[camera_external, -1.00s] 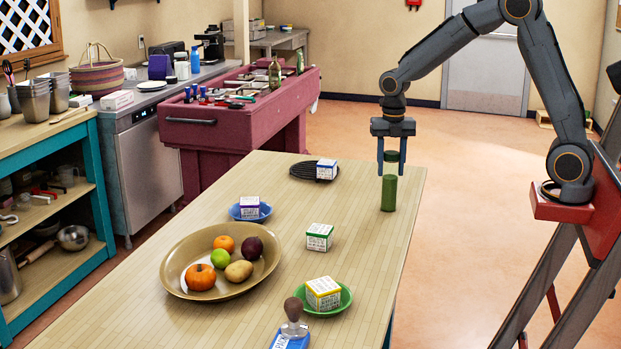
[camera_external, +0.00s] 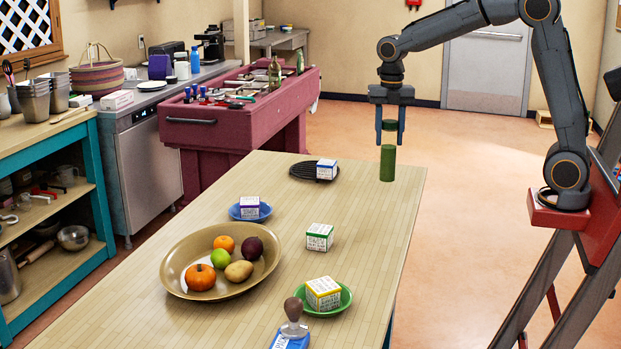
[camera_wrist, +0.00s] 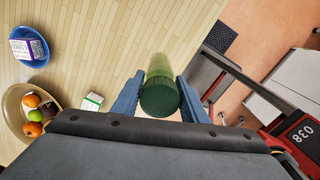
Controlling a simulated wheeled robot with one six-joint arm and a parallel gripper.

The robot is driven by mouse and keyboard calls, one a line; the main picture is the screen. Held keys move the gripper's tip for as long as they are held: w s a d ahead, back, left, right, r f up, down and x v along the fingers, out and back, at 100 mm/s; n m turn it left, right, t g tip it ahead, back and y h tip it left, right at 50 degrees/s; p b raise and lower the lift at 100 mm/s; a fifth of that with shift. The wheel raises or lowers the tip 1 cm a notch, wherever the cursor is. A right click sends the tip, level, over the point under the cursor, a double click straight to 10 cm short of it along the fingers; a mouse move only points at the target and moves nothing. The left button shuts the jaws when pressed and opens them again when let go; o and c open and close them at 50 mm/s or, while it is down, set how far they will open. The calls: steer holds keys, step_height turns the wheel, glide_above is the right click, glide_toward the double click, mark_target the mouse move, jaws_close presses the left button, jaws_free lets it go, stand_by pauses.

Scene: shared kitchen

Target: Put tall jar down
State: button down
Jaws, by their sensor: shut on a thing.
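The tall jar (camera_external: 387,165) is green in its lower part, with a dark green lid and a see-through stretch between them. It stands upright in my gripper (camera_external: 389,143), which is shut on its upper part, one finger on each side. The jar is over the far right part of the wooden table (camera_external: 350,270). It looks lifted, but the exact gap under it cannot be told. In the wrist view the round lid (camera_wrist: 160,98) shows between the two fingers; the jar's base is hidden.
A blue bowl (camera_external: 236,213), a green-marked box (camera_external: 319,237), a fruit platter (camera_external: 185,282) and a green bowl (camera_external: 343,304) are nearer. The table's right side is clear.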

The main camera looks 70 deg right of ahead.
steer(key=w+a+n+p, duration=0.1)
steer(key=w+a+p, duration=0.1)
steer(key=w+a, duration=0.35)
steer(key=w+a+p, duration=0.1)
steer(key=w+a, duration=0.1)
steer(key=a, duration=0.7)
step_height(320, 180, down, 10)
steer(key=p, duration=0.3)
steer(key=shift+s+a+r, duration=0.15)
steer(key=shift+a+r, duration=0.05)
steer(key=c, duration=1.1)
jaws_free()
steer(key=shift+f, duration=0.15)
step_height(320, 180, up, 12)
steer(key=b, duration=0.3)
steer(key=shift+r+b, duration=0.2)
steer(key=shift+b, duration=0.2)
